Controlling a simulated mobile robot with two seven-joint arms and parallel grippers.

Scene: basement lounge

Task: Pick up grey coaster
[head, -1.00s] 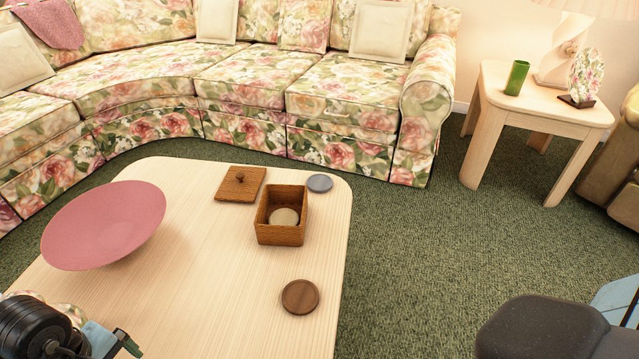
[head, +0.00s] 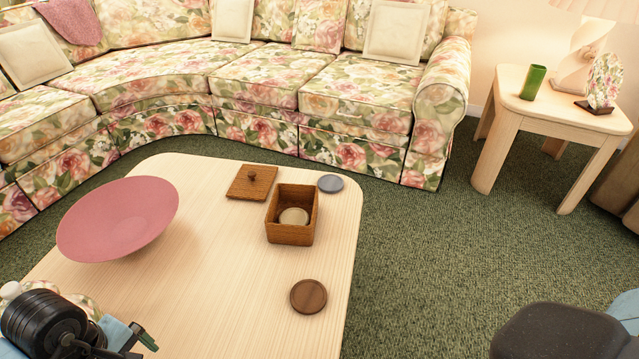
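The grey coaster (head: 331,183) is a small round disc lying flat near the far right corner of the wooden coffee table (head: 215,290). It lies just behind and right of an open brown box (head: 290,233), apart from it. My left gripper (head: 143,342) shows at the bottom left, over the table's near part and far from the coaster; its finger opening is too small to make out. My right arm shows at the bottom right, with its gripper out of view.
A square brown lid (head: 252,182) lies beside the box, which holds a beige disc (head: 294,217). A brown wooden coaster (head: 308,296) lies nearer. A large pink bowl (head: 118,220) stands left. A floral sofa (head: 265,78) is behind; green carpet (head: 430,250) is open to the right.

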